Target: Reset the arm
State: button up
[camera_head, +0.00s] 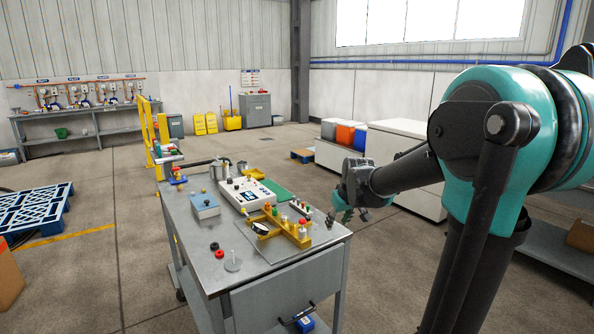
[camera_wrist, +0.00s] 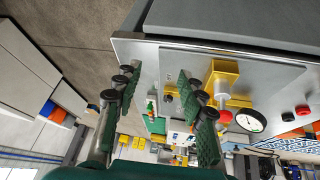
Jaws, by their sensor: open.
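My gripper (camera_head: 347,212) is at the right edge of the grey work cart (camera_head: 240,265) in the head view, with my arm reaching in from the right. In the wrist view its two green-padded fingers (camera_wrist: 155,80) stand apart with nothing between them. It is open and empty. The cart edge and several items on the cart show beyond the fingers. I cannot tell the exact gap between the fingertips and the cart.
On the cart are a yellow valve assembly with a gauge (camera_head: 280,227), a white control box (camera_head: 247,196), a blue box (camera_head: 205,207) and a green mat (camera_head: 276,191). White bins (camera_head: 398,150) stand behind my arm. A blue pallet (camera_head: 35,208) lies left. Open floor surrounds the cart.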

jog(key=s+d+f+m, duration=0.1)
jog(key=s+f, duration=0.3)
jog(key=s, duration=0.4)
jog(key=s+d+f+m, duration=0.2)
jog(key=s+f, duration=0.3)
jog(key=s, duration=0.4)
jog(key=s+d+f+m+g+h, duration=0.1)
jog(key=s+f, duration=0.3)
jog(key=s, duration=0.4)
jog(key=shift+s+d+f+m, duration=0.25)
jog(key=shift+d+m, duration=0.05)
jog(key=shift+d, duration=0.55)
jog(key=shift+c, duration=0.3)
